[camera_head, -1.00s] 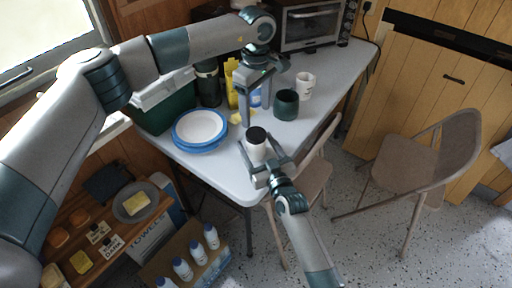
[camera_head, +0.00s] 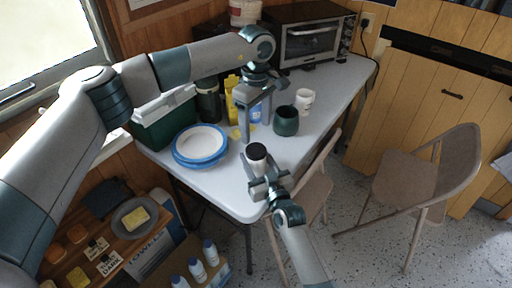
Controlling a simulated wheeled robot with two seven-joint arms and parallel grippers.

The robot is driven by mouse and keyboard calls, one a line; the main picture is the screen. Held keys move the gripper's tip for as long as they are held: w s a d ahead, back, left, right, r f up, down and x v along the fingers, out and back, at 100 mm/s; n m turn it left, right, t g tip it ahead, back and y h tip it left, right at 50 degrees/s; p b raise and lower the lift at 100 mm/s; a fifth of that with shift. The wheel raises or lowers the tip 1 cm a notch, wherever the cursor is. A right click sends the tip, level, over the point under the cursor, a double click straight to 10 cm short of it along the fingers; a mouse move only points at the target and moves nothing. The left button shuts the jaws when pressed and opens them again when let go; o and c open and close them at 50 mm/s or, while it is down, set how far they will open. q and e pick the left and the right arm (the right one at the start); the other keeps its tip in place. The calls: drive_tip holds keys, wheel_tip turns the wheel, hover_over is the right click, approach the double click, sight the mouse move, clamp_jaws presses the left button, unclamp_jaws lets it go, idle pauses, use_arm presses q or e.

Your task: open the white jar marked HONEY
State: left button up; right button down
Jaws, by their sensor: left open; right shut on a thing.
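A white jar with a black lid (camera_head: 256,151) stands upright near the front edge of the table; no marking on it can be read from here. My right gripper (camera_head: 262,172) is shut on the jar's body from the front and hides part of it. My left gripper (camera_head: 257,131) is open and empty, with its fingers pointing down just above and behind the lid, apart from it as far as I can tell.
Blue-rimmed plates (camera_head: 200,144) are stacked left of the jar on the table (camera_head: 215,188). A dark green cup (camera_head: 286,121), a white mug (camera_head: 304,101) and a yellow bottle (camera_head: 231,98) stand behind. Folding chairs (camera_head: 425,180) are at the right.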

sight(256, 149)
use_arm(q)
drive_tip(key=m, duration=1.3)
drive_tip(key=shift+f, duration=0.1)
drive_tip(key=shift+f, duration=3.9)
drive_tip(key=c, duration=1.1)
